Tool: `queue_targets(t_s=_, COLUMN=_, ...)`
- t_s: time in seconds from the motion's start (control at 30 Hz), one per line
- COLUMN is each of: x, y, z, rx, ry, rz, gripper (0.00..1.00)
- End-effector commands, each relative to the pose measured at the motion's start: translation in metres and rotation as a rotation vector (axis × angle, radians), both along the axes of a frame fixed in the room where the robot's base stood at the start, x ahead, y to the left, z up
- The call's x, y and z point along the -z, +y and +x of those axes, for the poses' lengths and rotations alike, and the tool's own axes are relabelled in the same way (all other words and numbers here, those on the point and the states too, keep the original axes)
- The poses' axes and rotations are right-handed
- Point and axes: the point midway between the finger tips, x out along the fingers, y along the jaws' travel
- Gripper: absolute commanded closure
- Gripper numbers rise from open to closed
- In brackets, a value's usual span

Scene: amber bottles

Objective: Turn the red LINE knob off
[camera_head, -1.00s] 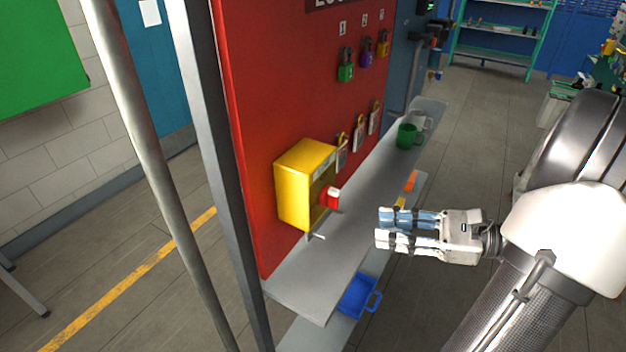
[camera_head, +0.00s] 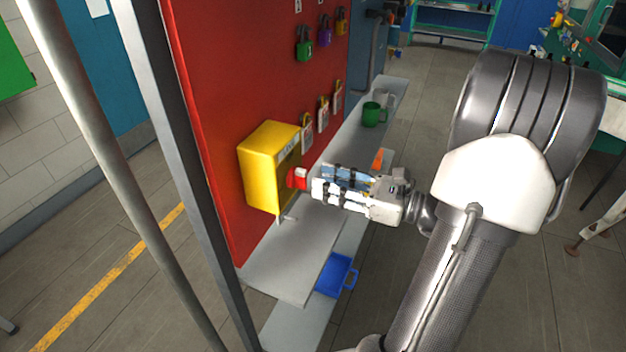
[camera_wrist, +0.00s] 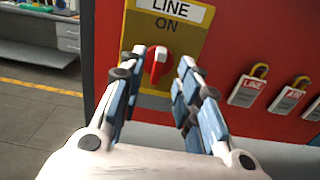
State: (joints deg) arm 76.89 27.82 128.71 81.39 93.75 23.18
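The red LINE knob (camera_wrist: 157,62) sits on the front of a yellow box (camera_wrist: 180,28) under a label reading LINE, with ON printed above the knob. It has a pale stripe and stands roughly upright, slightly tilted. In the head view the red knob (camera_head: 297,178) sticks out from the yellow box (camera_head: 262,170). My gripper (camera_head: 316,184) is right in front of it. In the wrist view my gripper (camera_wrist: 157,68) is open, with one finger on each side of the knob. I cannot tell whether the fingertips touch it.
The box is on a red board (camera_head: 215,95) with hanging tags (camera_head: 323,115) and padlocks (camera_head: 304,47) to its right. A grey shelf (camera_head: 290,265) runs below, bearing a green mug (camera_head: 374,114). A blue tray (camera_head: 335,275) lies lower. A grey post (camera_head: 85,110) stands at left.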

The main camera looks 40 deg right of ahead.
Motion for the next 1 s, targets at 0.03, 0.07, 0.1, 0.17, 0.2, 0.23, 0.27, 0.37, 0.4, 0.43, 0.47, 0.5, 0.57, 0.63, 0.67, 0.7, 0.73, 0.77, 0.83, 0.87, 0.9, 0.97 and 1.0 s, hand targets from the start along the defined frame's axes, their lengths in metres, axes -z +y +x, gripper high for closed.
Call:
queue_targets(t_s=0.03, x=0.001, y=0.005, z=0.009, rx=-0.004, ry=0.001, rz=0.000, gripper=0.69)
queue_targets(t_s=0.07, x=0.001, y=0.007, z=0.013, rx=-0.005, ry=0.001, rz=0.001, gripper=0.69)
queue_targets(t_s=0.1, x=0.001, y=0.009, z=0.019, rx=-0.003, ry=0.000, rz=0.001, gripper=0.69)
queue_targets(t_s=0.17, x=0.001, y=0.011, z=0.025, rx=-0.004, ry=0.000, rz=0.001, gripper=0.69)
queue_targets(t_s=0.2, x=0.001, y=0.012, z=0.029, rx=-0.002, ry=0.000, rz=0.001, gripper=0.69)
queue_targets(t_s=0.23, x=0.001, y=0.013, z=0.031, rx=-0.002, ry=0.001, rz=0.001, gripper=0.69)
queue_targets(t_s=0.27, x=0.001, y=0.014, z=0.033, rx=-0.002, ry=0.001, rz=0.001, gripper=0.69)
queue_targets(t_s=0.37, x=0.000, y=0.015, z=0.036, rx=0.000, ry=0.001, rz=0.001, gripper=0.69)
queue_targets(t_s=0.4, x=0.000, y=0.015, z=0.037, rx=0.001, ry=0.000, rz=0.001, gripper=0.69)
queue_targets(t_s=0.43, x=0.000, y=0.015, z=0.037, rx=0.001, ry=0.000, rz=0.001, gripper=0.69)
queue_targets(t_s=0.47, x=0.000, y=0.015, z=0.037, rx=0.001, ry=0.000, rz=0.001, gripper=0.69)
queue_targets(t_s=0.5, x=0.000, y=0.015, z=0.037, rx=0.001, ry=0.000, rz=0.001, gripper=0.69)
queue_targets(t_s=0.57, x=0.000, y=0.015, z=0.037, rx=0.001, ry=0.000, rz=0.000, gripper=0.69)
queue_targets(t_s=0.63, x=0.000, y=0.015, z=0.037, rx=0.001, ry=0.000, rz=0.000, gripper=0.70)
queue_targets(t_s=0.67, x=0.000, y=0.015, z=0.037, rx=0.001, ry=0.000, rz=0.000, gripper=0.72)
queue_targets(t_s=0.7, x=0.000, y=0.015, z=0.037, rx=0.001, ry=0.000, rz=0.000, gripper=0.74)
queue_targets(t_s=0.73, x=0.000, y=0.015, z=0.037, rx=0.001, ry=0.000, rz=0.000, gripper=0.77)
queue_targets(t_s=0.77, x=0.000, y=0.015, z=0.037, rx=0.001, ry=0.000, rz=0.000, gripper=0.79)
queue_targets(t_s=0.83, x=0.000, y=0.015, z=0.037, rx=0.001, ry=0.000, rz=0.000, gripper=0.83)
queue_targets(t_s=0.87, x=0.000, y=0.015, z=0.037, rx=0.001, ry=0.000, rz=0.000, gripper=0.85)
queue_targets(t_s=0.9, x=0.000, y=0.015, z=0.037, rx=0.001, ry=0.000, rz=0.000, gripper=0.88)
queue_targets(t_s=0.97, x=0.000, y=0.015, z=0.037, rx=0.000, ry=0.000, rz=0.000, gripper=0.92)
queue_targets(t_s=1.0, x=0.000, y=0.015, z=0.037, rx=0.000, ry=0.000, rz=0.000, gripper=0.94)
